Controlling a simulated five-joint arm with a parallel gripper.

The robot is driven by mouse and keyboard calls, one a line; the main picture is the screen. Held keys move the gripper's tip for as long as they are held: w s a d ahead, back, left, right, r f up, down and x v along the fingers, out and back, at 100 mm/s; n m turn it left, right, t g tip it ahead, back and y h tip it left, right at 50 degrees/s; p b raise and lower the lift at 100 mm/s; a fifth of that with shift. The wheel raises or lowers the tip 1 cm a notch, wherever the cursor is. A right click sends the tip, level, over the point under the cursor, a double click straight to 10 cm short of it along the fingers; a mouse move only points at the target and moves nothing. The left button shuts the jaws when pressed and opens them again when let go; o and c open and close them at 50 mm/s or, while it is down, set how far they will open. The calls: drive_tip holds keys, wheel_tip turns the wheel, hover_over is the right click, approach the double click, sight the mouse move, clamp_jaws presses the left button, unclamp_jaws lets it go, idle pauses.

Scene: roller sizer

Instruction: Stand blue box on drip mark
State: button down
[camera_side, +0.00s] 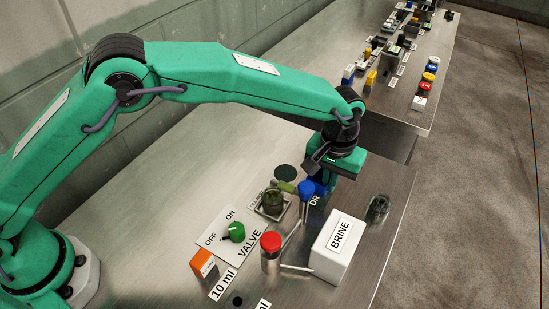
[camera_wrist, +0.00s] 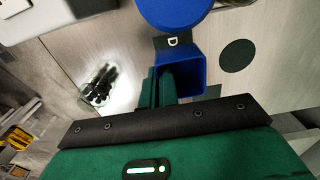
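The blue box (camera_wrist: 196,72), open and square-walled, is at my gripper in the wrist view; part of it shows under my gripper in the side view (camera_side: 321,187). My green fingers (camera_wrist: 163,88) are close together at its left wall, one seeming to lie inside and one outside. Its height above the table is hard to judge. A flat dark round mark (camera_wrist: 238,55), perhaps the drip mark, lies right of the box; it also shows in the side view (camera_side: 285,172). A label reading "DR" (camera_side: 315,200) is partly hidden beside the box.
A blue-capped post (camera_side: 306,191) stands close to the box. Nearby are a red-capped cylinder (camera_side: 271,250), a white BRINE block (camera_side: 338,248), a glass jar (camera_side: 378,208), a dark jar on a tray (camera_side: 272,202) and a green valve knob (camera_side: 237,232).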

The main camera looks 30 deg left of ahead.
drive_tip(key=shift+f, duration=1.9)
drive_tip(key=shift+f, duration=0.1)
drive_tip(key=c, duration=1.7)
unclamp_jaws()
wheel_tip(320, 180, up, 12)
drive_tip(key=shift+r, duration=0.15)
